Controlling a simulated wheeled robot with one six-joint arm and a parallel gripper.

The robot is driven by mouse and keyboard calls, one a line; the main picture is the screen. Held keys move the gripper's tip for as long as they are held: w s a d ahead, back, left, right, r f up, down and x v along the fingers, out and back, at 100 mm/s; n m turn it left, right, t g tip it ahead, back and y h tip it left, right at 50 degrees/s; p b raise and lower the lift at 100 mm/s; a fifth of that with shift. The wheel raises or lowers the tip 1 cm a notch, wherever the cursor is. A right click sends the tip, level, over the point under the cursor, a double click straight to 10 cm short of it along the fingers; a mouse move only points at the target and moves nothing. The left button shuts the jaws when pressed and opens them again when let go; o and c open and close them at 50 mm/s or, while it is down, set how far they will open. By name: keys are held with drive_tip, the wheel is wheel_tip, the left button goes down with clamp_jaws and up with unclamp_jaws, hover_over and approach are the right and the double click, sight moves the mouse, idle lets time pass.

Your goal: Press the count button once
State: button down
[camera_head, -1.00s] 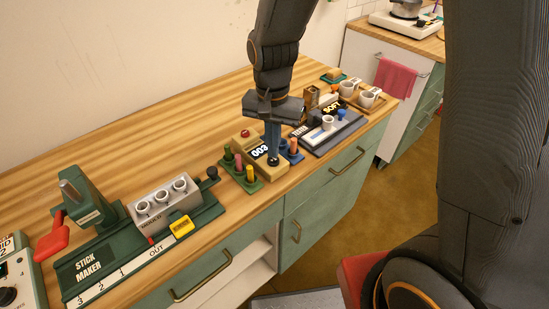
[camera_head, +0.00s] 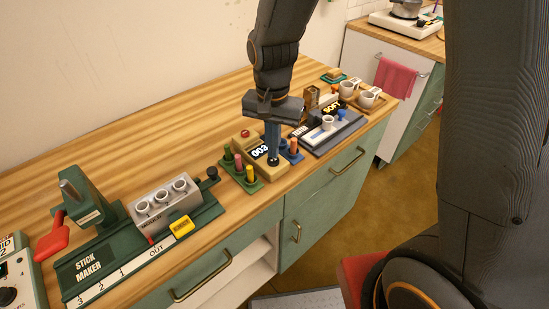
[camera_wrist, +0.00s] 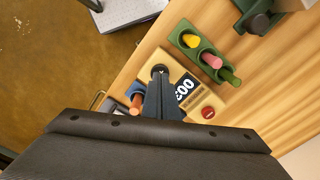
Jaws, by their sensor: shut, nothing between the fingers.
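In the wrist view the black button (camera_wrist: 160,70) and red button (camera_wrist: 208,112) both show. My gripper (camera_head: 273,153) is shut and empty, pointing down with its tips at the black button. In the wrist view my fingertips (camera_wrist: 158,80) partly overlap that button's edge. I cannot tell whether they touch it.
The stick maker (camera_head: 88,266) is farther left. Bare table (camera_head: 150,130) lies behind.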

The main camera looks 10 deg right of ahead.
drive_tip(key=shift+f, duration=0.15)
drive_tip(key=shift+f+b, duration=0.3)
drive_tip(key=shift+f, duration=0.45)
drive_tip(key=shift+r, duration=0.1)
drive_tip(key=shift+r+p, duration=2.2)
drive_tip(key=shift+r, duration=0.15)
